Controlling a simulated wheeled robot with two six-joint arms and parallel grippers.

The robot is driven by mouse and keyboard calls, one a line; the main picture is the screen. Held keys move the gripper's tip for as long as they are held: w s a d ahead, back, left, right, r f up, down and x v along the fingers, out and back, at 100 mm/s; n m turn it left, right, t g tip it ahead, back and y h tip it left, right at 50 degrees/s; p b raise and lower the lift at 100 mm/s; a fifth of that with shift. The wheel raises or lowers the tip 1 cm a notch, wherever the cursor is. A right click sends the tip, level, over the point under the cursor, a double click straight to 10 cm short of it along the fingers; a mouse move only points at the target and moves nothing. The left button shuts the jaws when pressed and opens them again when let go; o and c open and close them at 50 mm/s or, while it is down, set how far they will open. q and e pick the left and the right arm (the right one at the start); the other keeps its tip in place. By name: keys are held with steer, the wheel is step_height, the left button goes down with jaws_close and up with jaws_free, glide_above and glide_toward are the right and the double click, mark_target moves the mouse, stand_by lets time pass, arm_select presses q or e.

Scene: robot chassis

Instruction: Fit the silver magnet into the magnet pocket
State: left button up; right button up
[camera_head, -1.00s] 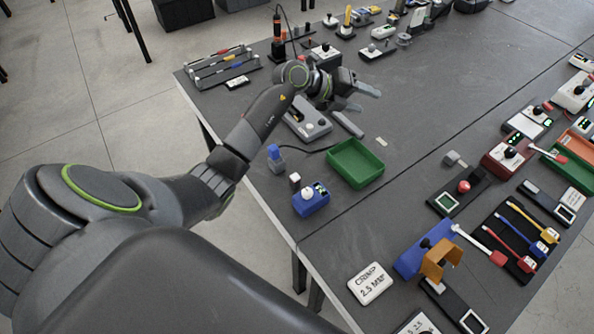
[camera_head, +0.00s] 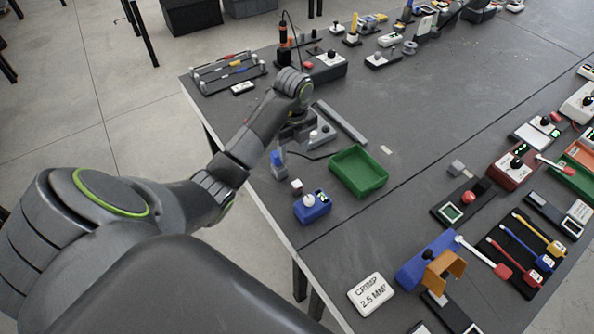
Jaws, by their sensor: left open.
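My left gripper (camera_head: 295,138) points down over a grey fixture (camera_head: 322,136) near the table's left edge. Its jaws are open, but the fingertips are small and partly hidden by the wrist. The gripper covers much of the fixture, including any pocket or magnet there. I cannot make out the silver magnet for certain. My right gripper is not in view.
A green tray (camera_head: 358,171) stands right of the gripper, and a long grey bar (camera_head: 341,122) lies behind the fixture. A blue-topped bottle (camera_head: 277,163) and a blue device (camera_head: 313,207) are close in front. Bare table lies behind the tray.

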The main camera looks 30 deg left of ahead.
mark_target(295, 181)
arm_select(q)
step_height(295, 181, down, 12)
steer(key=b, duration=1.1)
steer(key=shift+r, duration=0.15)
steer(key=shift+d+f+p, duration=0.1)
steer(key=shift+f+p, duration=0.2)
steer(key=shift+f, duration=0.05)
steer(key=shift+w+f, duration=0.1)
steer(key=shift+f, duration=1.35)
steer(key=shift+c, duration=0.3)
jaws_close()
steer(key=shift+w+r, duration=0.1)
steer(key=shift+r, duration=1.5)
step_height(295, 181, up, 6)
steer(key=p, duration=0.4)
steer(key=shift+f, duration=0.25)
steer(key=shift+r+p, duration=0.7)
steer(key=shift+p, duration=0.25)
